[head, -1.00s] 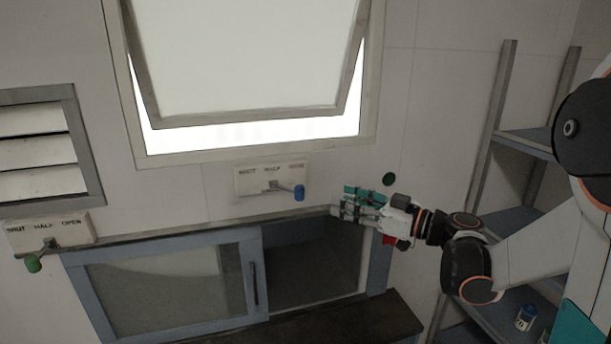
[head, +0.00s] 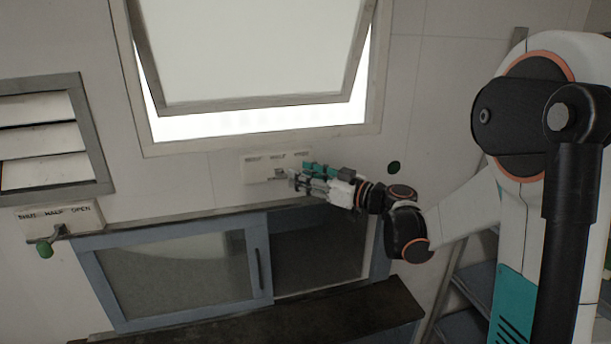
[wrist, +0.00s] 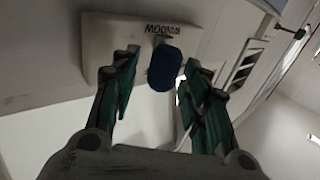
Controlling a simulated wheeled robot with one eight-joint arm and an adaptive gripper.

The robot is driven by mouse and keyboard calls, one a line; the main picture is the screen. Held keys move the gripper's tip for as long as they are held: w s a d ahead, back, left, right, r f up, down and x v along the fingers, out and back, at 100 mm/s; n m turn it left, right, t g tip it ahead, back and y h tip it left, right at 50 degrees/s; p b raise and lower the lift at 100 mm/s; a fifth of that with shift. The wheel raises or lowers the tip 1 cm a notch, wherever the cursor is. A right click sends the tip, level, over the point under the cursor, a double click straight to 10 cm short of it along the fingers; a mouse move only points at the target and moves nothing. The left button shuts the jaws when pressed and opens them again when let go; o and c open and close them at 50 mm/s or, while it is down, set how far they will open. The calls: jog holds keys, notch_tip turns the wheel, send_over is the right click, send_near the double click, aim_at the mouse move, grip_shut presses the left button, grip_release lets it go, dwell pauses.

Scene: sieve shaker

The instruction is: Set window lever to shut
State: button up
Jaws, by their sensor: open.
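The window lever's white plate (head: 254,168) is on the wall below the tilted-open window (head: 250,60). In the head view my gripper (head: 292,178) is in front of the plate's right part and hides the lever's blue knob. In the wrist view the blue knob (wrist: 165,68) shows between my two open fingers (wrist: 160,92), apart from both as far as I can tell. The plate (wrist: 105,50) there carries the word WINDOW, seen upside down.
A second lever with a green knob (head: 45,249) and a plate marked SHUT, HALF, OPEN sits below a louvred vent (head: 45,140) at left. Below the window is a blue-framed sliding cabinet (head: 90,275) with a dark ledge (head: 380,310). A round dark disc (head: 394,167) is on the wall.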

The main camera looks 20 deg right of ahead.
grip_shut()
jog(key=shift+s+a, duration=0.1)
jog(key=shift+a, duration=0.05)
